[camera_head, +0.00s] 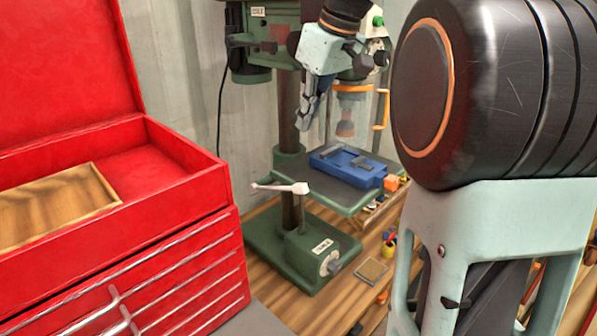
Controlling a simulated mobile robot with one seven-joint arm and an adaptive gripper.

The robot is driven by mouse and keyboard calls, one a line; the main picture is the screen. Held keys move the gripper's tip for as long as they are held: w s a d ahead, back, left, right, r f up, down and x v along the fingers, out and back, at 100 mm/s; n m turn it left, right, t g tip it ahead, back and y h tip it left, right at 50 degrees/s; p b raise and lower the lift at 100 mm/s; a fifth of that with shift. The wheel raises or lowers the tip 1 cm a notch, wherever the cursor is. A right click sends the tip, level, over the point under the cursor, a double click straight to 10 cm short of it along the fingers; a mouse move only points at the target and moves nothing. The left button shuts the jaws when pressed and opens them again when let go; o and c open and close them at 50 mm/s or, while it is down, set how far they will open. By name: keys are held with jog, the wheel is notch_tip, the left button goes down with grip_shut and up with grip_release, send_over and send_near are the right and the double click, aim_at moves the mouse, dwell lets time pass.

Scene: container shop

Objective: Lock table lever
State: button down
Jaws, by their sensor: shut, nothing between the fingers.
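A green drill press stands on a wooden bench, with its table (348,193) at mid-height on the column. The table lever (281,188) is a pale handle at the column, just below the table's left side. It points out to the left, roughly level. My gripper (305,116) hangs in front of the drill press head, above and apart from the lever. Its fingers are together and empty, pointing down. A blue vise (347,166) sits on the table, below and right of the gripper.
A red tool chest (150,235) with an open lid fills the left side. The press base (302,247) rests on the bench (280,297). Small items lie to its right, including a small tray (371,270). My own arm links block the right side.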

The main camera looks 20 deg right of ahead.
send_over(305, 189)
jog(key=w+a, duration=0.2)
jog(key=w, duration=0.1)
notch_tip(305, 189, down, 9)
jog(key=shift+s+d+f, duration=0.1)
jog(key=shift+s+f, duration=0.05)
jog(key=shift+s+d+f, duration=0.15)
jog(key=shift+f, duration=0.4)
jog(key=shift+s+d+f, duration=0.1)
jog(key=shift+s+f, duration=0.05)
jog(key=shift+f, duration=0.35)
jog(key=shift+s+d+f, duration=0.1)
jog(key=shift+s+f, duration=0.1)
jog(key=shift+f, duration=0.2)
jog(key=shift+s+d+f, duration=0.1)
jog(key=shift+s+f, duration=0.05)
jog(key=shift+f, duration=0.25)
jog(key=shift+f, duration=0.1)
